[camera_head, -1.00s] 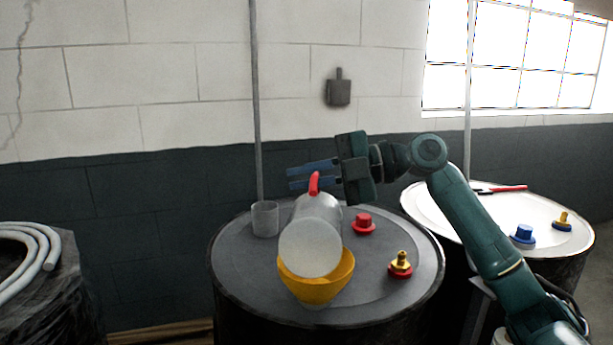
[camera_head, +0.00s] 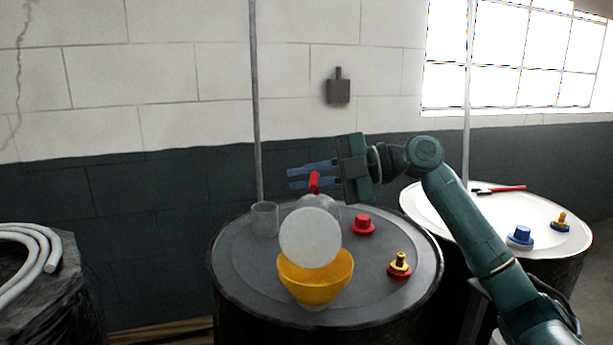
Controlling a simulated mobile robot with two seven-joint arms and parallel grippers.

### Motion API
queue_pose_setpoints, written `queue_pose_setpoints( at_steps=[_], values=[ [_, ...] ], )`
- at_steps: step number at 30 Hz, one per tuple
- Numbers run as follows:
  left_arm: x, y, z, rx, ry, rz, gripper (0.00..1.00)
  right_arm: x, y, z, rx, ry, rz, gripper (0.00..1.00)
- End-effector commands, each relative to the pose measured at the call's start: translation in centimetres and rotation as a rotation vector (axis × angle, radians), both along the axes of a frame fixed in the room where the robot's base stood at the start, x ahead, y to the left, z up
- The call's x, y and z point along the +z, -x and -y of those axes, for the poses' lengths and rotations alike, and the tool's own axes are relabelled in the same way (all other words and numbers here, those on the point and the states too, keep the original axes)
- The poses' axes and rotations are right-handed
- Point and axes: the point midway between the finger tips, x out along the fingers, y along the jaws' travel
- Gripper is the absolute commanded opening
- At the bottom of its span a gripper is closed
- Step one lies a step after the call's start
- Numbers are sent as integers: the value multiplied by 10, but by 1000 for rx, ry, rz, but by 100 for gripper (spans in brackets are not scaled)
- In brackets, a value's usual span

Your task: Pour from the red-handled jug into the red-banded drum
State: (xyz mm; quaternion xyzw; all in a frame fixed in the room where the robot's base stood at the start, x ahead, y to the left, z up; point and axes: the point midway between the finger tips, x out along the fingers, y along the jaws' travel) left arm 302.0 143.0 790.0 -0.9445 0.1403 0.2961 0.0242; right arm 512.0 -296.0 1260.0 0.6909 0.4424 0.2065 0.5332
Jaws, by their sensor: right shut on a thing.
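My right gripper (camera_head: 312,174) is shut on the red handle (camera_head: 314,184) of the jug (camera_head: 310,238). The jug is whitish and tipped over, with a pale round end facing the camera; I cannot tell if it is base or mouth. It hangs over the back of a yellow funnel (camera_head: 316,283) on the near dark drum (camera_head: 235,268). This drum has a red cap (camera_head: 363,226) and a brass fitting with a red base (camera_head: 399,267); no red band is clear on its side. No liquid stream is visible. My left gripper is out of view.
A grey translucent cup (camera_head: 265,218) stands behind-left of the jug, near a thin vertical pole (camera_head: 256,110). A second drum (camera_head: 425,206) at right has a white top, a blue cap (camera_head: 521,237) and a red-handled tool (camera_head: 505,188). Grey hose (camera_head: 35,245) lies at left.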

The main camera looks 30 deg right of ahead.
Motion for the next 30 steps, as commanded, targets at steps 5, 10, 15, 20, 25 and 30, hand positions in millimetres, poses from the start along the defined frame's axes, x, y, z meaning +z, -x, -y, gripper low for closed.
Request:
queue_pose_setpoints(
  at_steps=[5,10,15,20,25,30],
  values=[
    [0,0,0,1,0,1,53,0,0,0,1,-1,1,0],
    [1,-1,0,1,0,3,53,0,0,0,0,-1,1,0],
    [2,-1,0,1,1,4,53,0,0,0,0,-2,0,0],
    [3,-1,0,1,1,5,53,0,-1,1,0,-6,-7,0],
    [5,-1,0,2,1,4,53,1,-3,2,1,-19,-23,0],
    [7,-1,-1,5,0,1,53,1,-6,4,0,-36,-47,0]
  ],
)
